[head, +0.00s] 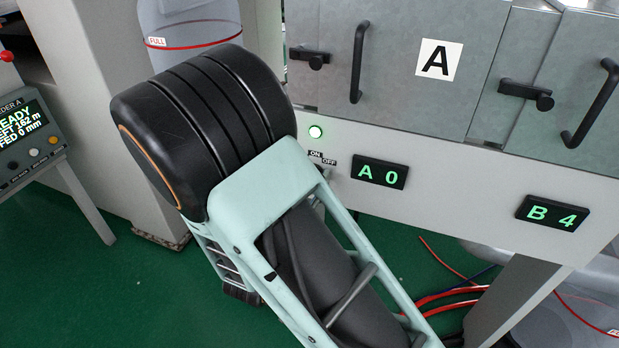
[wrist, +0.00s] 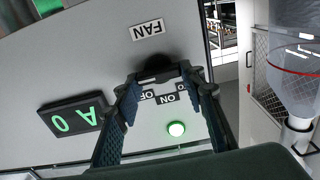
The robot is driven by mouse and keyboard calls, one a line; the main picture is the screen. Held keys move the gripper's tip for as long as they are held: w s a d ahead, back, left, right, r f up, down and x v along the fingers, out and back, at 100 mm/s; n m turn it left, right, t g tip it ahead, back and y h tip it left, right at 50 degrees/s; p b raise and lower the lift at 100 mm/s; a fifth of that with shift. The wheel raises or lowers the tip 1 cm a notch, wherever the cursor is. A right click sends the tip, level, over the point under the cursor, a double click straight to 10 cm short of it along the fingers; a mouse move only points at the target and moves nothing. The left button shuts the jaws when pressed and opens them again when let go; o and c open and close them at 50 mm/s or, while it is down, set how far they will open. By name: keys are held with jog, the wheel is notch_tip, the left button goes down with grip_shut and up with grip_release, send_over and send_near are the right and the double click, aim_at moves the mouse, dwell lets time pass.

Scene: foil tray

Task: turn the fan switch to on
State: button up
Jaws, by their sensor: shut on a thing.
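Which label the knob points to is hard to tell. A round green lamp (wrist: 176,129) is lit near the labels; it also shows in the head view (head: 315,132). There my arm hides most of the switch and gripper.
Green displays A 0 (head: 379,173) and B 4 (head: 551,213) sit on the panel. Cabinet doors with black handles (head: 358,62) are above. A feeder console (head: 32,135) stands at the left. Red cables (head: 450,293) lie on the green floor.

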jog(key=shift+f, duration=0.1)
jog(key=o, duration=1.2)
jog(key=shift+c, duration=0.2)
jog(key=v, duration=1.2)
